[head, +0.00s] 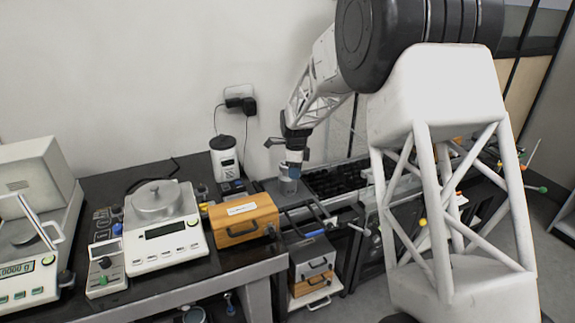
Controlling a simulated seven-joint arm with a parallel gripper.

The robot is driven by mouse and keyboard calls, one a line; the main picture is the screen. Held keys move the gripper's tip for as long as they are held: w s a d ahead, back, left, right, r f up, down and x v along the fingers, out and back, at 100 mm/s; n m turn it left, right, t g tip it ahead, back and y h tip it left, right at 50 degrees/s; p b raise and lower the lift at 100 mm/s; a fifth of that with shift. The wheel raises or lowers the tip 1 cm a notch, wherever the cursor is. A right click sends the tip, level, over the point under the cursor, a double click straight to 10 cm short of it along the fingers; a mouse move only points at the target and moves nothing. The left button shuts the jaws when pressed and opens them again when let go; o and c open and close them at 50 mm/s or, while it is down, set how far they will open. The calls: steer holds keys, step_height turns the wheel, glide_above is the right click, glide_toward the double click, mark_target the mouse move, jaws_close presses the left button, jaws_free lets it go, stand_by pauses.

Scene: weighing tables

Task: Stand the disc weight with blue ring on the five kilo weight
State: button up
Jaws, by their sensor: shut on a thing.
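My gripper (290,165) hangs at the end of the arm over the grey tray at the middle right. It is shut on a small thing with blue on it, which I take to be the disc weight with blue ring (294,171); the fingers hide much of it. A grey metal cylinder (287,187), possibly the five kilo weight, stands directly below the gripper. I cannot tell whether the held weight touches it. A round silver piece (155,195) sits on the white scale at the left; its marking is too small to read.
The white scale (162,235) and an orange box (243,219) stand on the dark table left of the gripper. A white canister (224,158) stands behind the box. A black rack (338,180) lies right of the grey tray (270,186). Another balance (25,270) stands far left.

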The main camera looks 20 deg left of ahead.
steer(key=shift+w, duration=0.15)
steer(key=shift+w+a+f, duration=0.25)
steer(key=shift+w+a, duration=1.15)
steer(key=shift+w, duration=0.85)
steer(key=shift+w+a+f, duration=0.25)
steer(key=shift+w+a, duration=1.1)
steer(key=shift+w, duration=0.9)
steer(key=shift+w+a+f, duration=0.25)
steer(key=shift+w+a, duration=1.15)
steer(key=shift+w, duration=0.85)
steer(key=shift+f, duration=1.75)
steer(key=shift+f, duration=0.15)
steer(key=o, duration=1)
steer(key=shift+o, duration=0.2)
